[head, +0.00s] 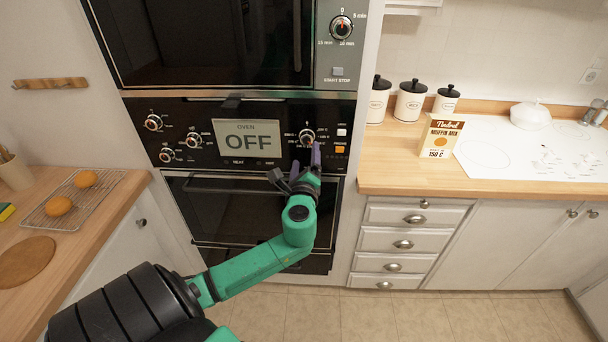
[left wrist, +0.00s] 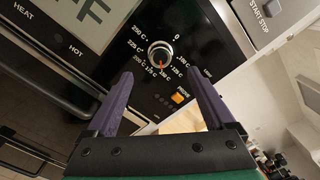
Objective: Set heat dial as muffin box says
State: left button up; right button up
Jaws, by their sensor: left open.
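The heat dial (head: 307,137) is a round knob right of the oven display (head: 248,138), which reads OFF. In the left wrist view the dial (left wrist: 160,54) has a ring of temperature marks, and its red pointer aims down the picture, near the 150 C mark. The exact setting is hard to read. My left gripper (head: 304,162) is open, its purple fingers spread just below the dial, with nothing between them. In the wrist view the fingertips (left wrist: 157,77) flank the dial's lower side. The muffin mix box (head: 440,146) stands on the right counter and reads 150 C.
Other knobs (head: 194,140) sit left of the display. An orange button (left wrist: 177,98) is close to my right-hand finger in the wrist view. A timer dial (head: 341,27) is above. Canisters (head: 410,101) stand on the right counter; a cooling rack (head: 65,212) is at left.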

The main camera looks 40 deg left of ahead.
pick_arm(q)
jog(key=b+v, duration=0.1)
jog(key=v, duration=0.5)
jog(key=shift+s, duration=0.15)
jog(key=shift+d, duration=0.1)
notch_tip(320, 180, down, 19)
jog(key=a+n+g+h, duration=0.2)
jog(key=g+h, duration=0.1)
jog(key=g, duration=0.1)
jog(key=s+d+f+n+g+h, duration=0.15)
jog(key=s+f, duration=0.35)
jog(key=f, duration=0.6)
jog(key=s+f+n+g+h, duration=0.2)
jog(key=s+f+n+g, duration=0.15)
jog(key=f, duration=0.75)
jog(key=s+d+f+n+g+h, duration=0.1)
jog(key=s+d+f+n, duration=0.2)
jog(key=s+f, duration=0.2)
jog(key=s+d+f+n+g+h, duration=0.2)
jog(key=s+f, duration=0.4)
jog(key=s, duration=0.6)
jog(key=s+d+f+n+g+h, duration=0.1)
jog(key=s+d+f+n, duration=0.3)
jog(key=s, duration=0.5)
jog(key=shift+s+d+f, duration=0.25)
jog(key=shift+d+f, duration=0.2)
jog(key=shift+f, duration=0.5)
